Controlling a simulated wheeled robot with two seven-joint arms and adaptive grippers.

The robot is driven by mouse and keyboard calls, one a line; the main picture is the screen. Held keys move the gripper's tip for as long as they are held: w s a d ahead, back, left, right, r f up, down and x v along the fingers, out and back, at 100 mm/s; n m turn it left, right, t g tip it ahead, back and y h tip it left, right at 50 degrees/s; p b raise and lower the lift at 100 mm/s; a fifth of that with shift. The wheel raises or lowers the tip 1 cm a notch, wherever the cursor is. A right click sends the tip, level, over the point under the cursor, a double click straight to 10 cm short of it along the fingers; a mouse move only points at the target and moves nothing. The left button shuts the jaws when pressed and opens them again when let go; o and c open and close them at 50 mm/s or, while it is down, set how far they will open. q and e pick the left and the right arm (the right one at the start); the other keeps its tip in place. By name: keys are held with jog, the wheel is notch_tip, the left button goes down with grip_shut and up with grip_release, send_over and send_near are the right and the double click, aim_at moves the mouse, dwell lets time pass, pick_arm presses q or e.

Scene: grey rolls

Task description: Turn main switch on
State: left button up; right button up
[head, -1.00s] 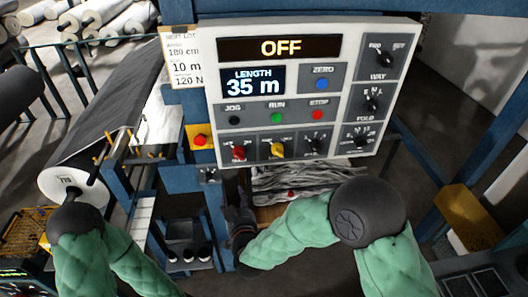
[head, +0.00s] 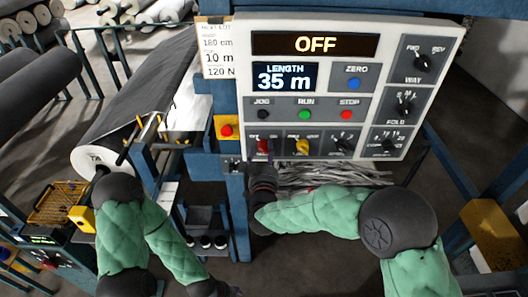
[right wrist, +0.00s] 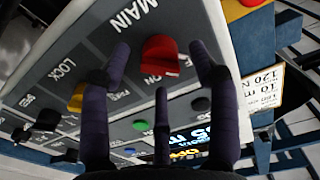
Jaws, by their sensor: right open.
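The control panel (head: 385,105) faces me, and its top display (head: 315,44) reads OFF. The red main switch (head: 263,146) is a knob at the panel's lower left. In the right wrist view the red switch (right wrist: 160,54) stands just beyond my right gripper (right wrist: 161,73), below the MAIN label. The open fingers are spread on either side of the knob; whether any finger touches it I cannot tell.
A yellow knob (head: 303,146) sits right beside the red switch, with black knobs further right. A red button on a yellow plate (head: 226,130) is to the left. A blue frame post (head: 232,200) stands below the panel. A dark roll (head: 150,110) is at the left.

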jog(key=shift+w, duration=0.75)
jog(key=c, duration=1.1)
jog(key=shift+f+m+b, duration=0.1)
jog(key=shift+m+b, duration=0.4)
jog(key=shift+b, duration=0.25)
jog(key=shift+c, duration=0.2)
jog(key=m+b, duration=1.4)
jog(key=b, duration=0.1)
jog(key=shift+f, duration=0.1)
jog(key=shift+m+b, duration=1.35)
jog(key=shift+m, duration=0.15)
